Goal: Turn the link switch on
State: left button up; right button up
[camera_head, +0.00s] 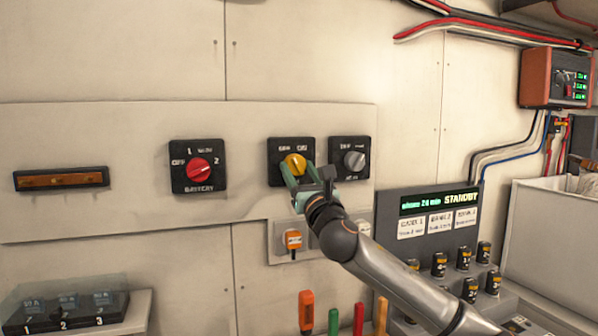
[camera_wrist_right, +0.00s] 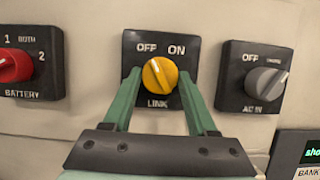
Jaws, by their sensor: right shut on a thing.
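The link switch is a black square plate (camera_head: 275,147) with a yellow knob (camera_head: 295,163) on the wall panel. In the right wrist view the knob (camera_wrist_right: 160,75) sits below the words OFF and ON and above LINK. Its pale pointer mark leans up and slightly left, toward the OFF side. My right gripper (camera_head: 297,172) reaches up from the lower right. In the wrist view its green fingers (camera_wrist_right: 159,80) stand on either side of the knob, shut on it. My left gripper is not in view.
The red battery switch (camera_head: 199,169) is on the left. The grey AC IN switch (camera_head: 354,161) is close on the right.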

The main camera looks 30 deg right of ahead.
jog(key=shift+m, duration=0.5)
jog(key=m+h, duration=0.1)
jog(key=m, duration=0.1)
jog(key=m+g+h+p, duration=0.1)
jog(key=m, duration=0.2)
jog(key=m+g+h+p, duration=0.1)
jog(key=m+h, duration=0.1)
jog(key=m, duration=0.1)
jog(key=shift+w+a+r, duration=0.1)
jog(key=shift+a+r, duration=0.05)
jog(key=shift+a, duration=0.15)
jog(key=m+g+p, duration=0.1)
jog(key=m, duration=0.2)
jog(key=m+g+h+p, duration=0.1)
jog(key=m+p, duration=0.1)
jog(key=m, duration=0.2)
jog(key=shift+a+r+g+h, duration=0.1)
jog(key=shift+g+h, duration=0.2)
jog(key=shift+g, duration=0.1)
jog(key=shift+p, duration=0.3)
jog(key=o, duration=1.4)
jog(key=shift+c, duration=0.2)
jog(key=b+v, duration=0.2)
jog(key=v, duration=1)
jog(key=shift+s+a+b, duration=0.2)
jog(key=shift+b, duration=0.15)
